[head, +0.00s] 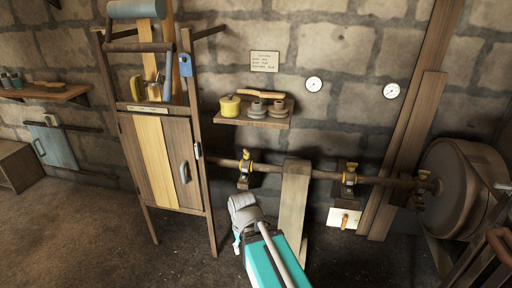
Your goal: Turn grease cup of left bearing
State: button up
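The left bearing (244,181) sits on a horizontal shaft along the wall, left of a wooden post. A small yellow brass grease cup (245,155) stands upright on top of it. My arm, with teal links and a grey wrist, comes up from the bottom centre. Its end (238,242) is below the left bearing and apart from it. The gripper's fingers are too small and partly hidden by the wrist, so I cannot tell whether they are open or shut. Nothing is seen held.
Another bearing (349,178) with a brass cup is on the shaft right of the post (292,212). A large wheel (452,187) stands at the right. A small shelf (254,117) with pots is above the left bearing. A wooden cabinet (160,165) stands to the left.

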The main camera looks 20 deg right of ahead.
aim_at(245, 155)
jog(key=u, duration=0.05)
jog(key=i, duration=0.9)
jog(key=u, duration=0.55)
